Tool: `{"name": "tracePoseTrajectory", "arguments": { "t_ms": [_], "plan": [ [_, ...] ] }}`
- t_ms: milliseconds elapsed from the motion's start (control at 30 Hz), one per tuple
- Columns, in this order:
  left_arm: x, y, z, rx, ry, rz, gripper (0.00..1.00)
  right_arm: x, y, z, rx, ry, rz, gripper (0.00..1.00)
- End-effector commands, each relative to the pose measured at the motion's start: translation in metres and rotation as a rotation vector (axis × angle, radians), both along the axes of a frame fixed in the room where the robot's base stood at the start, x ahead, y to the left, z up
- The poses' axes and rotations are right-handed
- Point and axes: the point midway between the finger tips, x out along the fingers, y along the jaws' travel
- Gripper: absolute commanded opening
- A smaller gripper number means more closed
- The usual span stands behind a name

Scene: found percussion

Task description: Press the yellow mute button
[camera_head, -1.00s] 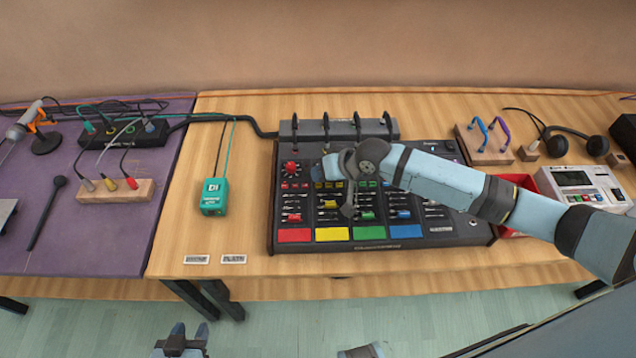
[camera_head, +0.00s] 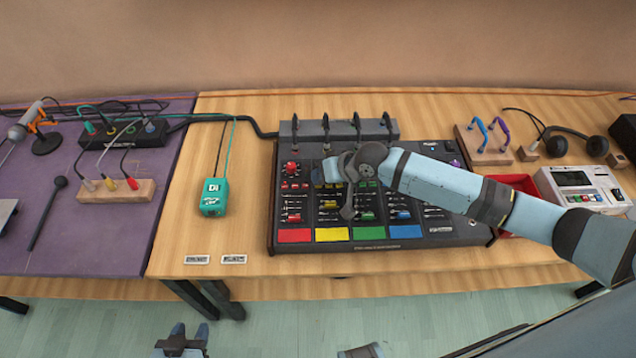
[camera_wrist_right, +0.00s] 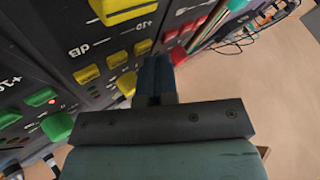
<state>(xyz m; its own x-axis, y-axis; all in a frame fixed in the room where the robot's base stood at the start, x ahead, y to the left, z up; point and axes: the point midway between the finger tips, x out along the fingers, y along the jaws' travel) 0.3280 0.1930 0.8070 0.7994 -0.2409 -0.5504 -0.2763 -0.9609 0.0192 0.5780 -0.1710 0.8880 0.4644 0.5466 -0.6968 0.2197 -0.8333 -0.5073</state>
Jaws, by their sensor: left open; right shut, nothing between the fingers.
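The black mixer (camera_head: 285,215) stands on the wooden table with red, yellow, green and blue channel strips. In the right wrist view, a row of yellow buttons shows: a left one (camera_wrist_right: 87,74), a middle one (camera_wrist_right: 117,60) and a right one (camera_wrist_right: 143,47). I cannot read which is mute. A yellow knob (camera_wrist_right: 127,83) and a yellow fader cap (camera_wrist_right: 122,8) are nearby. My right gripper (camera_wrist_right: 157,62) is shut and empty, its tips close to the right yellow button; contact cannot be told. My left gripper (camera_head: 189,332) is open, low in front of the table.
Red buttons (camera_wrist_right: 172,35) sit close to my right fingertips. A teal DI box (camera_head: 214,197) lies left of the mixer. A red tray (camera_head: 516,183) and a white device (camera_head: 585,188) stand right of it. Bare table lies between the DI box and mixer.

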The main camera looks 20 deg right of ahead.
Motion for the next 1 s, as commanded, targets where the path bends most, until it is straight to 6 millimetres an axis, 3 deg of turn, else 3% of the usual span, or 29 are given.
{"name": "tracePoseTrajectory", "arguments": {
  "t_ms": [667, 1000],
  "plan": [
    [0.000, 0.000, 0.000, 0.000, 0.000, 0.000, 0.43, 0.000, 0.000, -0.003, 0.000, 0.000, 0.000, 0.00],
    [0.000, 0.000, 0.016, 0.000, -0.001, 0.000, 0.43, 0.000, 0.000, 0.009, 0.000, 0.001, -0.001, 0.00]
  ]
}}
